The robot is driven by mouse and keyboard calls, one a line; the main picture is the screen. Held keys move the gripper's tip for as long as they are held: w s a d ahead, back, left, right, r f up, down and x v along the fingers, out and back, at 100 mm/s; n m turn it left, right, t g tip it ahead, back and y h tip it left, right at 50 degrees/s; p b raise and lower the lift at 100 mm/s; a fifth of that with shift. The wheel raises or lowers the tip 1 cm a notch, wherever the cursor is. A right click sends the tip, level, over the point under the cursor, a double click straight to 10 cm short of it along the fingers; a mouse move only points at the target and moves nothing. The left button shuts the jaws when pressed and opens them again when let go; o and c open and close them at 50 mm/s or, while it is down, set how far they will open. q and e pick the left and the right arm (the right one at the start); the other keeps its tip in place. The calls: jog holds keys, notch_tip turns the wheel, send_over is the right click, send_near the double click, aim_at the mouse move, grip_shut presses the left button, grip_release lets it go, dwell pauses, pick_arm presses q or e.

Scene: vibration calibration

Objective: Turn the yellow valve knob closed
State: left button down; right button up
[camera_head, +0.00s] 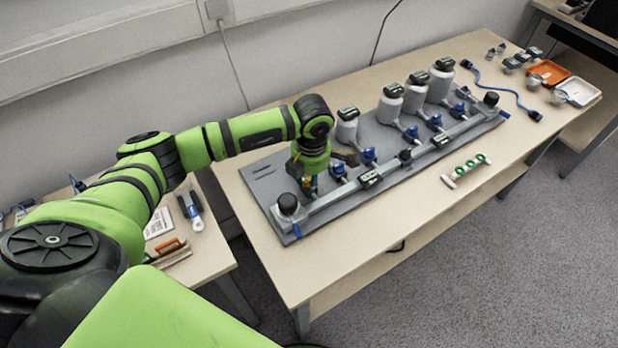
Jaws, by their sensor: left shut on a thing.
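My left gripper (310,182) points down at the left end of the grey panel (268,192), beside the manifold pipe. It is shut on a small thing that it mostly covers. A little yellow shows between its fingers, which fits the yellow valve knob, but the knob's shape and angle are hidden. My right gripper is not in view.
The panel carries several grey canisters (389,105), blue valves (338,170) and black knobs (288,204). A white rack with green rings (466,171) lies in front. A blue cable (500,88) and an orange tray (549,72) are at the right. The table's front right is clear.

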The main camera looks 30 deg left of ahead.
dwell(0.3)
pick_arm(q)
jog(key=c, duration=0.9)
grip_release()
jog(key=shift+s, duration=0.1)
jog(key=shift+c, duration=0.2)
jog(key=shift+r, duration=0.5)
notch_tip(320, 180, up, 11)
jog(key=shift+s+d, duration=0.35)
jog(key=shift+d, duration=0.05)
